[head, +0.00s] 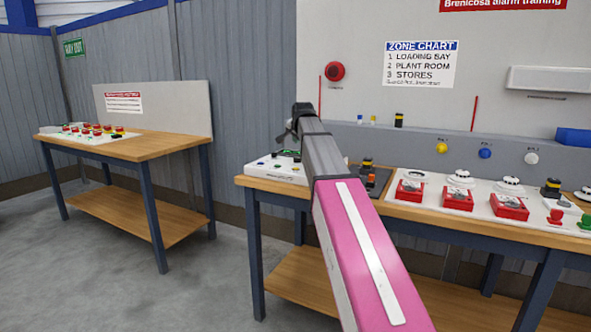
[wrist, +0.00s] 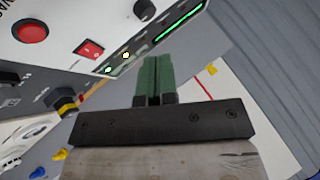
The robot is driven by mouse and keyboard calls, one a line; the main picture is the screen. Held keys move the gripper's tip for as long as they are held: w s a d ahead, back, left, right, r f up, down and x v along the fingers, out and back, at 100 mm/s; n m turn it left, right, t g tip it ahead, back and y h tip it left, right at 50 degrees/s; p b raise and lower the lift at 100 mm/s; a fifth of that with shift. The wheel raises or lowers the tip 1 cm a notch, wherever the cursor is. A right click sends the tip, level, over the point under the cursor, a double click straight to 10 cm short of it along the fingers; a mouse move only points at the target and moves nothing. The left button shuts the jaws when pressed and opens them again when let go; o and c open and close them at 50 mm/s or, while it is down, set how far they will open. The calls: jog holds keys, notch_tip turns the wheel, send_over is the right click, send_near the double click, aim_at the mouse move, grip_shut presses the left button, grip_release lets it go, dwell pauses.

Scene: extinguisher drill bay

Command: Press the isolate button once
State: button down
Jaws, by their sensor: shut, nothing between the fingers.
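My gripper (wrist: 153,62) shows in the wrist view as two green fingers held together, with nothing between them. Its tips point toward the edge of a white control panel (wrist: 60,52) and look apart from the buttons. No label reading "isolate" is legible, so I cannot tell which control is the isolate button. In the head view a white panel (head: 268,170) lies at the bench's left end, partly behind my arm.
The bench (head: 400,207) also holds several red call points (head: 457,198), white detectors and black-yellow parts. A grey ledge and wall board stand behind it. A second bench (head: 150,147) with red buttons stands at left. Bare floor (head: 205,275) lies between the benches.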

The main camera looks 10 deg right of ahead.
aim_at(296, 169)
jog(key=shift+f, duration=0.1)
jog(key=shift+f, duration=4.3)
jog(key=shift+f, duration=0.15)
jog(key=shift+f, duration=0.3)
jog(key=shift+f, duration=0.4)
jog(key=shift+r, duration=0.9)
